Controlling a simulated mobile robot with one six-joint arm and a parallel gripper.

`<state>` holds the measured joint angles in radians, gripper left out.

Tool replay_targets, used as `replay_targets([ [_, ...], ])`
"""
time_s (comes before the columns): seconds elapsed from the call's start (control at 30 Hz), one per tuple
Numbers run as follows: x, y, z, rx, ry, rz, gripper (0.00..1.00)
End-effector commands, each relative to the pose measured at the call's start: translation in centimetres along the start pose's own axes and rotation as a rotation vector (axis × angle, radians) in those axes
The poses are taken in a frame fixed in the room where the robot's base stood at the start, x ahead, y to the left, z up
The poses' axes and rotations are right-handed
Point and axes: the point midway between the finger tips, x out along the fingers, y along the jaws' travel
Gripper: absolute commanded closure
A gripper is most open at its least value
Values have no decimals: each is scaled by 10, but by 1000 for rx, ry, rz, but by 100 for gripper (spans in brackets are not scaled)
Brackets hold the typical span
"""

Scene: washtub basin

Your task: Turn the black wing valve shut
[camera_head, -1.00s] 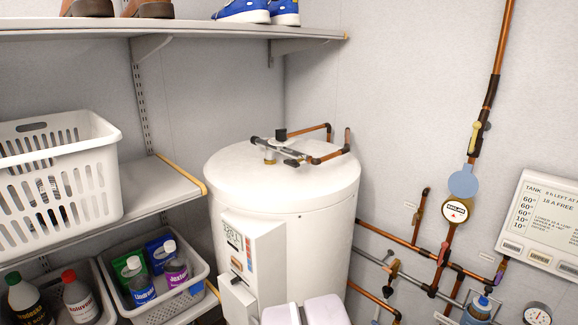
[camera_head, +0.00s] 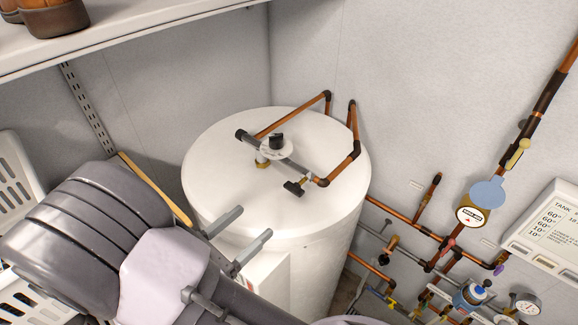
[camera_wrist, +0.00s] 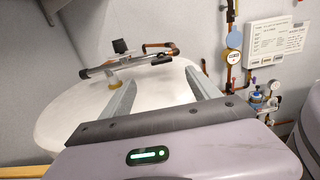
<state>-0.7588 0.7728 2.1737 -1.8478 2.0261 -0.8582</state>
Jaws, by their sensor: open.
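The black wing valve (camera_head: 294,188) is a small dark winged handle on the pipework above the white tank's top (camera_head: 225,190). In the wrist view the black wing valve (camera_wrist: 162,59) shows beyond and between my fingertips. My gripper (camera_head: 253,222) is open and empty, in front of the tank and apart from the valve. Its two fingers also show in the wrist view (camera_wrist: 160,78), spread wide and pointing toward the pipework. A black knob (camera_head: 277,141) on a round white dial stands just behind the valve.
Copper pipes (camera_head: 345,170) bend around the valve's right and rear. A shelf (camera_head: 130,40) overhangs at upper left. Gauges and more pipes (camera_head: 473,215) line the right wall. A white panel (camera_head: 550,225) hangs at far right.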

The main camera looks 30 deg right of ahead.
Motion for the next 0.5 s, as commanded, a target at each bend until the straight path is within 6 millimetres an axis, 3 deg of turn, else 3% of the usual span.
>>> replay_targets([
  [0.3,97,-3,-2,1,3,-9,29],
  [0.5,137,-2,-1,2,3,-7,29],
])
